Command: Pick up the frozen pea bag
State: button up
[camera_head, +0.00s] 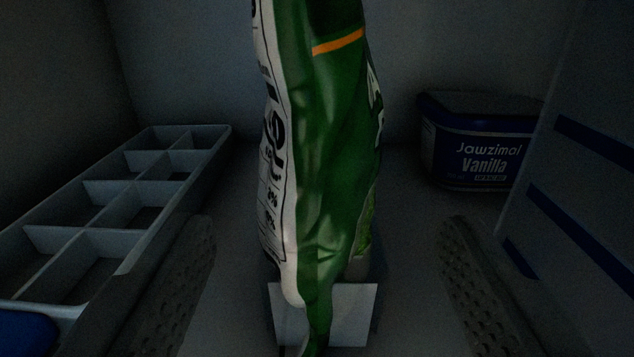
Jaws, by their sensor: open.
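A green and white bag (325,160), which I take to be the frozen pea bag, stands upright in the middle of the view, seen edge-on. A printed white label panel runs down its left side, and its top is cut off by the frame. My gripper (335,270) is open, with one dark textured finger at the lower left and one at the lower right. The bag is in line with the gap between the fingers, with clear space on both sides. Neither finger visibly touches it.
An ice cube tray (67,240) lies along the left. A dark blue Vanilla tub (478,150) stands at the back right. A pale panel with blue stripes (590,170) rises close on the right. A small white block (354,312) sits at the bag's base. The compartment is dim.

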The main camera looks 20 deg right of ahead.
jog(key=x, duration=0.4)
jog(key=shift+w+a, duration=0.1)
jog(key=shift+w, duration=0.05)
jog(key=shift+c, duration=0.5)
jog(key=c, duration=1.1)
jog(key=shift+c, duration=0.5)
